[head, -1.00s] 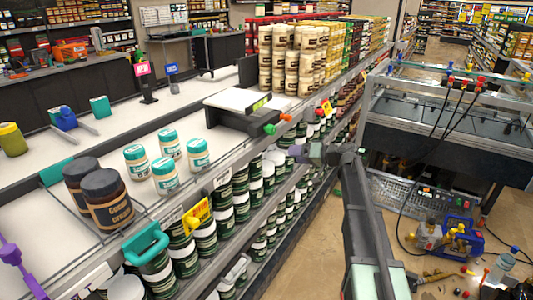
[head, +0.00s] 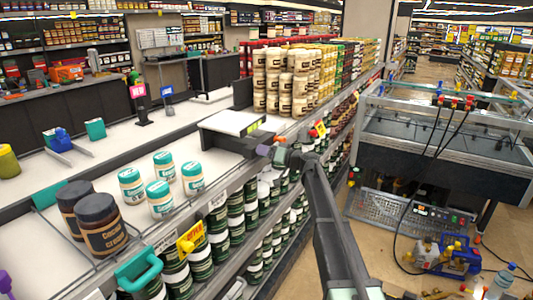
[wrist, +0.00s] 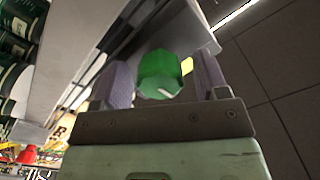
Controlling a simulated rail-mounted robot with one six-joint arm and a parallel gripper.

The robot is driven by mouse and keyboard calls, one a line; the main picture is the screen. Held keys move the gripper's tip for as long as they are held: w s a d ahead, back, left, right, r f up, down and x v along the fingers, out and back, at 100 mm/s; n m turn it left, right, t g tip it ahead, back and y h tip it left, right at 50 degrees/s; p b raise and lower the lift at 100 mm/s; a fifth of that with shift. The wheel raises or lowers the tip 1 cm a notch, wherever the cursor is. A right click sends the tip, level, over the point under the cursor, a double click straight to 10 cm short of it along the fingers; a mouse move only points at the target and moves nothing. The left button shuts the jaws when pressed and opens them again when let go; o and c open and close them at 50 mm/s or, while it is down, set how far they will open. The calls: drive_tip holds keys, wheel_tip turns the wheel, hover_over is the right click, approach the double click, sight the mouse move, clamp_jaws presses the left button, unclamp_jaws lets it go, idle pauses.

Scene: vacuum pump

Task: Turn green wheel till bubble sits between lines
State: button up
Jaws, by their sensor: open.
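The green wheel (wrist: 160,75) shows in the wrist view, with a pale mark on its near face. It lies between the two purple-grey fingers of my open gripper (wrist: 162,76), with a gap visible on the left side. In the head view my gripper (head: 272,153) is at the front right corner of the scale-like device (head: 230,131) and hides the wheel.
An orange knob (head: 280,139) is close beside my gripper. Stacked cream jars (head: 285,85) stand behind the device. Teal-lidded jars (head: 160,197) stand on the counter to the left. Dark jars fill the shelves below.

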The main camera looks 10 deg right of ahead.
drive_tip(key=c, duration=0.9)
drive_tip(key=shift+m, duration=0.4)
drive_tip(key=m, duration=0.3)
drive_tip(key=shift+m, duration=0.3)
drive_tip(key=m, duration=0.4)
drive_tip(key=shift+m, duration=0.3)
drive_tip(key=m, duration=0.4)
drive_tip(key=shift+f, duration=0.1)
drive_tip(key=m, duration=0.4)
drive_tip(key=shift+m, duration=0.4)
